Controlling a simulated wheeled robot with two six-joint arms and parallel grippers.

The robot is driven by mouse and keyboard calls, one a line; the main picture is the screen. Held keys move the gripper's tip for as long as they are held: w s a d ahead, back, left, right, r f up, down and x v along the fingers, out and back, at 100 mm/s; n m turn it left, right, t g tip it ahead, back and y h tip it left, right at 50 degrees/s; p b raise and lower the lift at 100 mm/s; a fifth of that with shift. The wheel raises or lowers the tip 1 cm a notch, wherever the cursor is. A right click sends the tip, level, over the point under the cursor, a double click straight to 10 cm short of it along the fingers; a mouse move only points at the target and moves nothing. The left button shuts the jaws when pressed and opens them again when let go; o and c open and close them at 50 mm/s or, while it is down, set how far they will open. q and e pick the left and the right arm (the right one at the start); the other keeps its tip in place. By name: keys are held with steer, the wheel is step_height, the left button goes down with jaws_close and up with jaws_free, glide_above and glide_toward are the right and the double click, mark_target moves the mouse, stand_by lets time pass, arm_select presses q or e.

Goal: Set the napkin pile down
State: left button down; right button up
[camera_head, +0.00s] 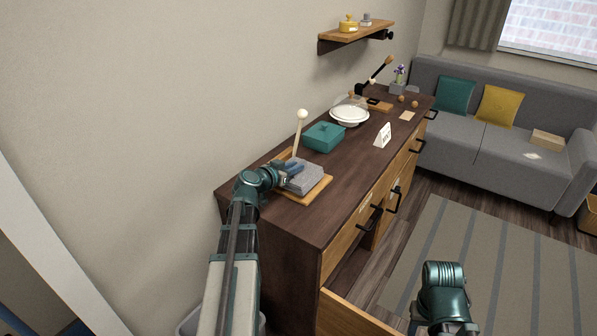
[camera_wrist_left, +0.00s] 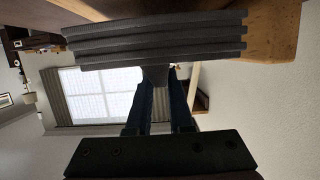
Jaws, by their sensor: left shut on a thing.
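The napkin pile (camera_head: 304,179) is a grey stack of folded layers at the near end of the dark cabinet. My left gripper (camera_head: 284,172) is shut on its left edge. In the left wrist view the layered edge of the napkin pile (camera_wrist_left: 160,38) spans the top, with the fingers (camera_wrist_left: 157,85) at its middle. The pile is over a wooden board (camera_head: 311,194) with an upright post topped by a pale ball (camera_head: 302,114). I cannot tell whether the pile touches the board. Only part of my right arm shows at the bottom; its gripper is out of view.
A teal box (camera_head: 323,137) stands just beyond the board. Farther along the cabinet top (camera_head: 345,170) are white plates (camera_head: 349,115), a white sign card (camera_head: 383,135) and small items. A lower drawer (camera_head: 345,315) stands open at the front. A wall shelf (camera_head: 355,35) hangs above.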

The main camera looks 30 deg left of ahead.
arm_select(q)
steer(key=shift+w+f+b, duration=0.5)
steer(key=shift+w+f, duration=0.3)
steer(key=shift+w+f+b, duration=0.15)
steer(key=shift+w+b, duration=0.05)
steer(key=shift+b, duration=0.1)
steer(key=shift+d, duration=0.1)
steer(key=c, duration=1.1)
jaws_free()
steer(key=shift+w, duration=0.1)
steer(key=shift+o, duration=1.4)
steer(key=shift+w+f, duration=0.1)
steer(key=shift+w, duration=0.15)
steer(key=shift+s, duration=0.15)
steer(key=d+p+v, duration=0.1)
steer(key=p+v, duration=0.2)
steer(key=v, duration=0.9)
steer(key=shift+a+p, duration=0.4)
steer(key=shift+a, duration=0.1)
